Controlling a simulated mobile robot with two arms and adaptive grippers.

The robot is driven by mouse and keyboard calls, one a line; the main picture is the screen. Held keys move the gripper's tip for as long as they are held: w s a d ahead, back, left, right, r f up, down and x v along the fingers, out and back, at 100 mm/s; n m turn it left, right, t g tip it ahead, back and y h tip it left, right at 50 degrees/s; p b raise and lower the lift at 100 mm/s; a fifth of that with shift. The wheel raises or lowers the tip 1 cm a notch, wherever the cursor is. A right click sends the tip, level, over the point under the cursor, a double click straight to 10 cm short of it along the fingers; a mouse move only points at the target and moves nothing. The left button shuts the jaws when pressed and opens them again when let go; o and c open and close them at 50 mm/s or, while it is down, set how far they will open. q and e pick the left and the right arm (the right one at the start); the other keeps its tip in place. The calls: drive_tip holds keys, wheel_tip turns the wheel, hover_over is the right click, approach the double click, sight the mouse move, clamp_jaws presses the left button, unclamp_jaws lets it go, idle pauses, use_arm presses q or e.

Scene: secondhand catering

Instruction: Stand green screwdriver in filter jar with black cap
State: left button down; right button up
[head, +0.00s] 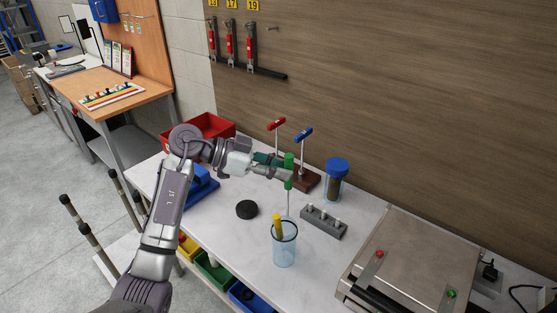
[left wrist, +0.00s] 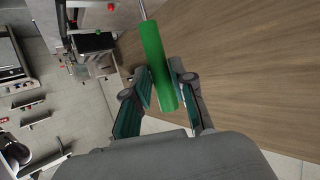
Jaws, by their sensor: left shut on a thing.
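My left gripper (head: 283,172) is shut on the green screwdriver (head: 289,160), which hangs upright with its handle up and its thin shaft pointing down. In the left wrist view the green handle (left wrist: 163,65) lies between the two fingers. An open clear bluish jar (head: 284,252) stands below and slightly nearer, with a yellow-handled tool (head: 277,226) leaning in it. The screwdriver is above and behind this jar, apart from it. A round black cap-like disc (head: 246,209) lies flat on the table to the left. My right gripper is not in view.
A blue-lidded jar (head: 336,180) stands at the back right. Red and blue T-handled tools (head: 303,135) stand in a brown block (head: 308,181). A grey holder (head: 323,222) lies right of the open jar, and a metal grill (head: 412,262) is farther right.

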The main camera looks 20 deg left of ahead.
sight(284, 183)
use_arm(q)
drive_tip(key=f, duration=0.1)
drive_tip(key=s+f, duration=0.1)
drive_tip(key=f, duration=0.1)
drive_tip(key=shift+f, duration=0.1)
wheel_tip(284, 183, down, 8)
drive_tip(key=b, duration=0.2)
drive_tip(key=shift+w+r, duration=0.2)
idle(0.4)
drive_tip(key=c, duration=0.9)
unclamp_jaws()
